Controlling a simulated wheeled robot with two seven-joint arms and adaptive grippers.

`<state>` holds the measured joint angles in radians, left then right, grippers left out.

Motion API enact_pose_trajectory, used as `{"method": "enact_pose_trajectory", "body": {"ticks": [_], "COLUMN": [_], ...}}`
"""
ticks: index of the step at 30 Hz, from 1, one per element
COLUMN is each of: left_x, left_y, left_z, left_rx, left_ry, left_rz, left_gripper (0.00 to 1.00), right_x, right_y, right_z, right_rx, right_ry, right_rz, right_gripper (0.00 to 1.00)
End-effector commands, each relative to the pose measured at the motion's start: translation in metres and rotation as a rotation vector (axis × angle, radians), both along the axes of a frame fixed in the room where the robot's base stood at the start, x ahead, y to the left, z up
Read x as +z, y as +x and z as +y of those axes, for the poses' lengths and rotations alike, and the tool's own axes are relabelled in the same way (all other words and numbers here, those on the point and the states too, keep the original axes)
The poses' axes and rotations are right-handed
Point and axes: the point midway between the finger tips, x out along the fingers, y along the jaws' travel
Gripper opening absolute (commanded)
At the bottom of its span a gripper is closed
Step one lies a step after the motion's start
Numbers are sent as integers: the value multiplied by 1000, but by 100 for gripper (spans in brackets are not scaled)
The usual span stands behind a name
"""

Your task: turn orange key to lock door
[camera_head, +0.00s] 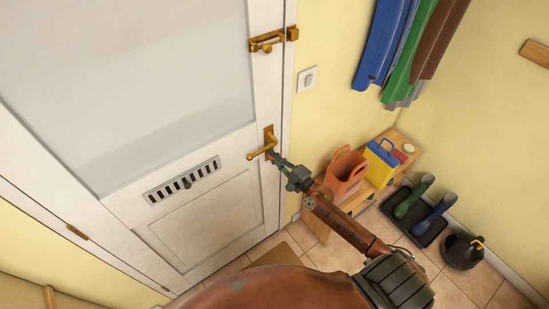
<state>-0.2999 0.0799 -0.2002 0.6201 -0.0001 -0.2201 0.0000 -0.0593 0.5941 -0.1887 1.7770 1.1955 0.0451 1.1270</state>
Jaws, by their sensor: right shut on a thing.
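The white door (215,75) fills the left half of the head view and looks closed against its frame. A brass lever handle (262,149) sits near its right edge. My right gripper (274,159) is at the door just below and right of this handle, its fingers shut at the lock area. The orange key is too small and covered by the fingers to make out; it is where they close. My left gripper is not in view.
A brass bolt (272,40) is higher on the door edge. A light switch (307,79) and hanging coats (408,45) are on the yellow wall. Right of my arm stand an orange bag (345,174), a yellow-blue bag (381,160), boots on a tray (425,226) and a black round object (462,251).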

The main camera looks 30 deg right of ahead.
Motion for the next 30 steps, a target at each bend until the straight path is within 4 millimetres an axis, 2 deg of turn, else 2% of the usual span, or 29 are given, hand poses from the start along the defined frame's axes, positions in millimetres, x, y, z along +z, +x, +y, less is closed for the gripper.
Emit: {"method": "enact_pose_trajectory", "body": {"ticks": [7, 8, 15, 22, 28, 30], "left_x": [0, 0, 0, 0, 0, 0], "left_y": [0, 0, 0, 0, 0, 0], "left_z": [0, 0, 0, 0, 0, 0], "left_rx": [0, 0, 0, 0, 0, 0], "left_ry": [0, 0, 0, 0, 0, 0], "left_rz": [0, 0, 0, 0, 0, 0], "left_gripper": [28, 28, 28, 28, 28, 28], "right_x": [1, 1, 1, 0, 0, 0], "right_y": [1, 1, 1, 1, 1, 1], "right_z": [0, 0, 0, 0, 0, 0], "right_rx": [-1, -1, 0, 0, 0, 0], "right_ry": [0, 0, -1, 0, 0, 0], "right_rz": [-2, -2, -2, -1, 0, 0], "right_gripper": [0, 10, 26, 29, 43, 44]}}
